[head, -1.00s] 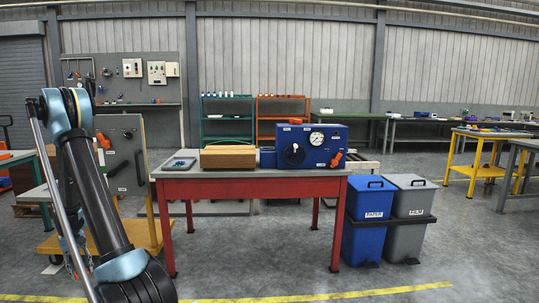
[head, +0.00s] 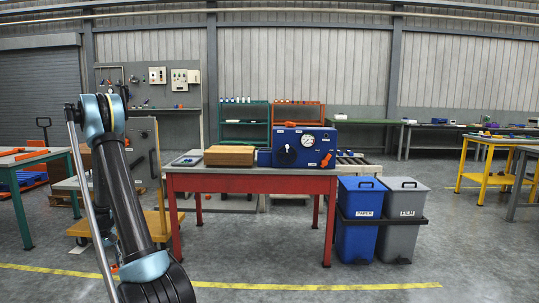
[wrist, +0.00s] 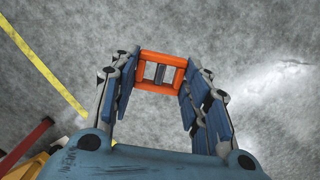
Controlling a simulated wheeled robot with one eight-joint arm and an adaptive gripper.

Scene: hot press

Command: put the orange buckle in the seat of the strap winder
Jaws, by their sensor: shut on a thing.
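The orange buckle (wrist: 161,54), a rectangular frame with an opening, is in my gripper (wrist: 161,76) in the wrist view. The fingers are shut on its left and right sides, and bare concrete floor lies below it. In the head view my gripper and the buckle are out of sight. A blue machine (head: 316,158) with a black round knob, a white gauge and an orange part stands on the red table (head: 250,182). I cannot tell whether it is the strap winder, and no seat can be made out.
A brown box (head: 229,156) and a dark tray (head: 187,160) share the tabletop. A blue bin (head: 357,240) and a grey bin (head: 401,240) stand at the table's right. A yellow cart (head: 160,226) is at its left. The floor in front is clear.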

